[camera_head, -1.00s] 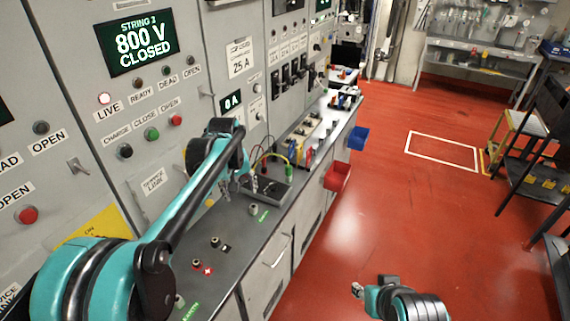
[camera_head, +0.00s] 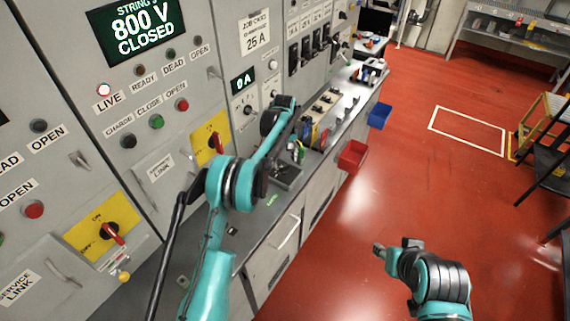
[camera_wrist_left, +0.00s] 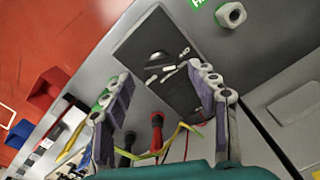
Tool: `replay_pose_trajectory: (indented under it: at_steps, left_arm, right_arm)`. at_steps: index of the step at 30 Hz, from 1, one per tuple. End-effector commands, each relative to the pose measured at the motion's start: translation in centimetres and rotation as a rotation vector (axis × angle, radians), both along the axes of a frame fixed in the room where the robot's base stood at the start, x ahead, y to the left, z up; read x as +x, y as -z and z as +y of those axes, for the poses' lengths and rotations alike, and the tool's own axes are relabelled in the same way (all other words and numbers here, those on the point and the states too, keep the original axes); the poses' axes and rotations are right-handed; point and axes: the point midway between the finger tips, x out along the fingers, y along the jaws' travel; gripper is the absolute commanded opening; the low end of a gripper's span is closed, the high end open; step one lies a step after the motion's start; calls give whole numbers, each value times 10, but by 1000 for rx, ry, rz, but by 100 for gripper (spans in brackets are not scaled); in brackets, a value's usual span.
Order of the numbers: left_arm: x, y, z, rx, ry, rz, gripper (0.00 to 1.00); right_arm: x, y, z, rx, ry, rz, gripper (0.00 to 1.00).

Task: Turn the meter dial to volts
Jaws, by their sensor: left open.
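The meter (camera_wrist_left: 148,42) is a dark grey slab on the grey counter, with a small pale and black dial area near its middle. It also shows in the head view (camera_head: 287,177), partly hidden by my left arm. My left gripper (camera_wrist_left: 158,76) is open, with its two padded fingers on either side of the lower part of the meter in the wrist view. Nothing is between the fingers that I can see gripped. Whether they touch the meter cannot be told. The dial's setting is too small to read. My right gripper (camera_head: 380,250) is over the red floor, away from the counter.
A red plug (camera_wrist_left: 157,120) and a black plug (camera_wrist_left: 128,142) with leads sit beside the meter. A red bin (camera_head: 353,155) and a blue bin (camera_head: 379,116) hang on the counter's front. Cabinet panels with switches stand behind.

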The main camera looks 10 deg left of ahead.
Motion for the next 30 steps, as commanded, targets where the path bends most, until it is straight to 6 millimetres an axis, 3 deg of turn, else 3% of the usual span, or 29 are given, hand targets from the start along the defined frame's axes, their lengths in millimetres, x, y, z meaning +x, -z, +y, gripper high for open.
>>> replay_pose_trajectory:
  at_steps: [6,16,17,22,30]
  left_arm:
    - [0,27,0,0,0,0,59]
    - [0,31,0,0,1,0,59]
    - [0,31,0,0,1,0,53]
    - [0,31,0,0,1,0,8]
    - [0,31,0,0,14,0,9]
  right_arm:
    - [0,3,0,0,0,0,40]
    - [0,3,0,0,0,0,40]
    - [0,3,0,0,0,0,40]
    - [0,3,0,0,0,0,40]
    - [0,4,0,0,0,0,40]
